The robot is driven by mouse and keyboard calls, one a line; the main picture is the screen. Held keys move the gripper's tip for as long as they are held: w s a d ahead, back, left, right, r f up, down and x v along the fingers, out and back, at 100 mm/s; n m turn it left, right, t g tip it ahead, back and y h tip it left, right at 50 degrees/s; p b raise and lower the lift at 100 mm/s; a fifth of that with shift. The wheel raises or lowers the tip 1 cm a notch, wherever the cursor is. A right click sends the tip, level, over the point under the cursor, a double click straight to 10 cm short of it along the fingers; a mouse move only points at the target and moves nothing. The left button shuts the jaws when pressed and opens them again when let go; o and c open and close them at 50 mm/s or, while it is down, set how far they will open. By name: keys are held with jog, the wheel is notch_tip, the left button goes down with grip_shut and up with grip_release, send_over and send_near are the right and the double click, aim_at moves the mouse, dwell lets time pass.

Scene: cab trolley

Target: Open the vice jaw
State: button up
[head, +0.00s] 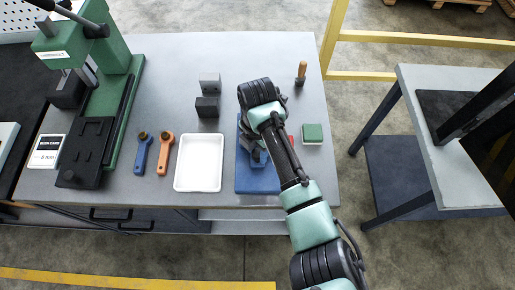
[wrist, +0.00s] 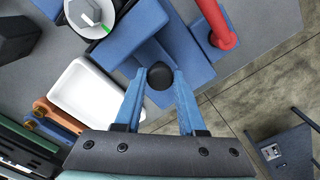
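The blue vice (head: 258,183) stands near the right front of the grey bench, partly hidden by my arm in the head view. In the wrist view its blue body (wrist: 178,45) lies beyond my fingers, with a red bar (wrist: 217,28) at the upper right. A black round knob (wrist: 160,76) shows between my fingertips. My gripper (wrist: 161,80) has its two blue fingers apart, one on each side of the knob, with no clear contact. The head view shows my wrist over the vice and hides the fingertips. The jaw gap is not clear.
A white tray (head: 199,164) stands left of the vice, with orange (head: 165,155) and blue (head: 143,154) tools beyond it. A green block (head: 312,133) and a wooden-handled tool (head: 301,70) stand right. A green press (head: 112,55) fills the left.

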grip_shut()
dwell(0.9)
